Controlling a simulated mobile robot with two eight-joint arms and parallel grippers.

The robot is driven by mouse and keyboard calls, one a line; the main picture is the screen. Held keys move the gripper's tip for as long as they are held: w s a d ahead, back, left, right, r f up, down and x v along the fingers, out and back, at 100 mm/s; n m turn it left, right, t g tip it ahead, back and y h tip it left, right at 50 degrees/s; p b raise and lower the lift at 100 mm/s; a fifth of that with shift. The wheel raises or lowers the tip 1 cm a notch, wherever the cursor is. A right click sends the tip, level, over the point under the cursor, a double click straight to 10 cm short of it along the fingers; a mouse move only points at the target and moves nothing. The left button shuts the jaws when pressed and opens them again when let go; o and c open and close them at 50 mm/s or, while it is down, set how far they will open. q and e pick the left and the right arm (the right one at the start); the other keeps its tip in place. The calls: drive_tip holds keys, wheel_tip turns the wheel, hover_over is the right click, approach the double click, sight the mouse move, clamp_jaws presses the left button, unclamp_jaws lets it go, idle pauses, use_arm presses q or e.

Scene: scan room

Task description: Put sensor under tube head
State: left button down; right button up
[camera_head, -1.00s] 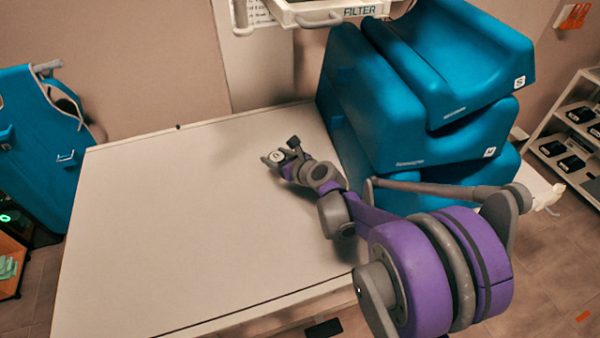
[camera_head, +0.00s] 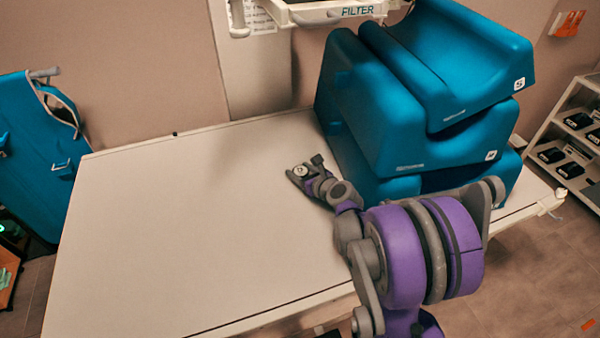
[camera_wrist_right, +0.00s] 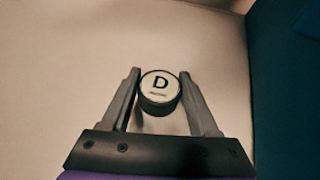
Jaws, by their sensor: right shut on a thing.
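The sensor, a small round dark puck with a white top marked D (camera_wrist_right: 160,84), sits between the fingertips of my right gripper (camera_wrist_right: 163,95) in the right wrist view. The gripper is shut on it. In the head view my right gripper (camera_head: 298,170) is over the right part of the pale table (camera_head: 190,220), left of the blue cushions, and the sensor's light top (camera_head: 301,171) shows small between its fingers. I cannot tell how high it is above the table. The tube head (camera_head: 325,12) seems to be the white unit marked FILTER at the top edge, mostly cut off. My left gripper is not in view.
A stack of blue foam cushions (camera_head: 410,110) stands on the table's right side, close to my right arm. A blue apron (camera_head: 40,150) hangs at the left. A shelf with dark items (camera_head: 570,140) stands at the right. The table's left and middle are clear.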

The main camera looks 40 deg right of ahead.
drive_tip(key=shift+f, duration=0.2)
drive_tip(key=shift+f, duration=0.2)
drive_tip(key=o, duration=1.4)
drive_tip(key=shift+r, duration=0.1)
drive_tip(key=shift+o, duration=0.2)
drive_tip(key=shift+r, duration=0.15)
drive_tip(key=shift+s+r, duration=0.2)
drive_tip(key=shift+s, duration=0.1)
drive_tip(key=v, duration=1.1)
drive_tip(key=shift+s+a+p, duration=0.1)
drive_tip(key=shift+s+p, duration=0.1)
drive_tip(key=shift+p, duration=0.2)
